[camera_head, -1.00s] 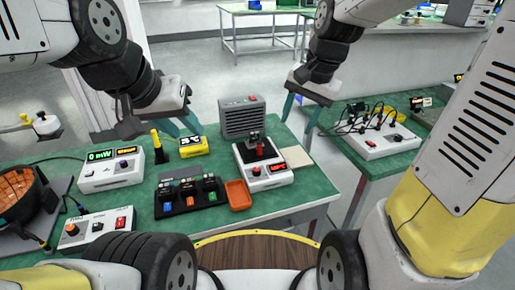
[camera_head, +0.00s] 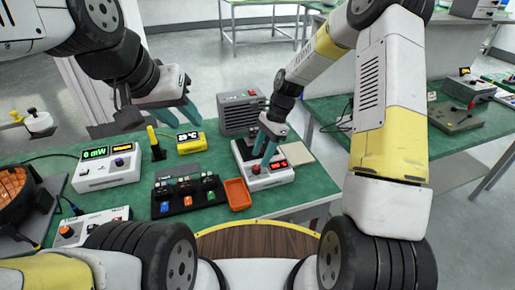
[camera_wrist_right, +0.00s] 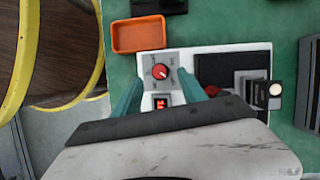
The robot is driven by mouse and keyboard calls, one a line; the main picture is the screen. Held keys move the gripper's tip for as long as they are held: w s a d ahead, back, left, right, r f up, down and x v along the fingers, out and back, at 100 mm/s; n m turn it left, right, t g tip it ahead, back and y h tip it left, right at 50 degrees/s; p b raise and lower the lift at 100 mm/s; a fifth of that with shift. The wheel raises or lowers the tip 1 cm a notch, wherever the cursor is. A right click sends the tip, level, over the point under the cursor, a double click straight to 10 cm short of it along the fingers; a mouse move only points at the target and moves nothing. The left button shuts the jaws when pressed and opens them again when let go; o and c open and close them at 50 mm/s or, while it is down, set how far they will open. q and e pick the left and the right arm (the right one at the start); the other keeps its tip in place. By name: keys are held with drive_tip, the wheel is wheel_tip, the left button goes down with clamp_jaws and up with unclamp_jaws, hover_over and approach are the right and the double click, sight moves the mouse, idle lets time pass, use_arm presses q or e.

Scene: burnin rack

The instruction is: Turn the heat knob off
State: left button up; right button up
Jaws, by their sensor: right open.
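A white heater unit (camera_head: 262,177) stands on the green table, with a dark plate at its back and a red display at its front. Its red knob (camera_wrist_right: 160,71) has a pale pointer line and shows clearly in the right wrist view, in front of my fingers' tips. My right gripper (camera_wrist_right: 166,86) is open and empty, its two teal fingers spread to either side of the knob and display. In the head view the right gripper (camera_head: 268,140) hangs over the unit and partly hides it. My left gripper (camera_head: 172,112) is open and empty above the table's back left.
An orange tray (camera_head: 238,193) sits left of the unit, with a black switch block (camera_head: 187,196) beyond it. A grey fan box (camera_head: 238,112) stands behind. A yellow meter (camera_head: 188,141) and a white power meter (camera_head: 107,168) are further left.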

sight(257, 167)
drive_tip(key=shift+x, duration=2.05)
clamp_jaws()
